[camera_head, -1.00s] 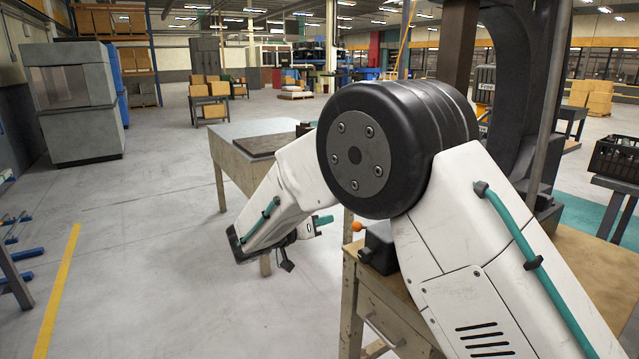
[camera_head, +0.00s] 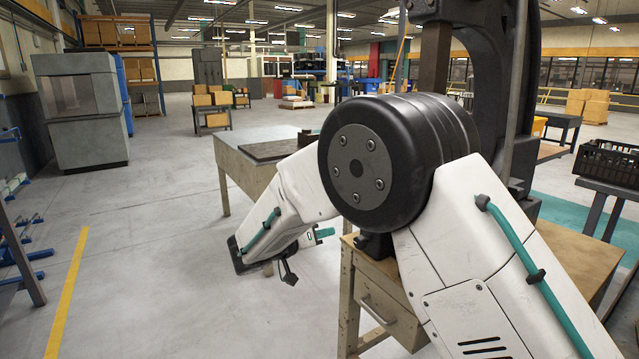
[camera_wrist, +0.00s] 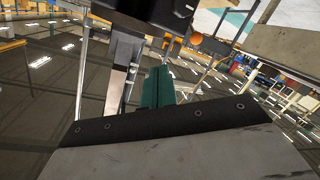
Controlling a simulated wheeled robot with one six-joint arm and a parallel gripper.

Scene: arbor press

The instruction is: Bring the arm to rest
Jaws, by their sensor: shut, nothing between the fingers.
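My white arm bends over a large black joint in the head view, and its forearm slopes down to the left. My gripper (camera_head: 323,233) shows only as a small teal tip beyond the forearm, pointing right towards the bench. In the wrist view its teal fingers (camera_wrist: 155,90) are together, with nothing between them. The gripper's body is mostly hidden behind the forearm.
The black arbor press (camera_head: 492,75) stands close behind my arm on a wooden bench (camera_head: 573,246). An orange knob (camera_wrist: 197,40) shows near the gripper in the wrist view. A table (camera_head: 235,158) stands behind the forearm. Floor at left is open.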

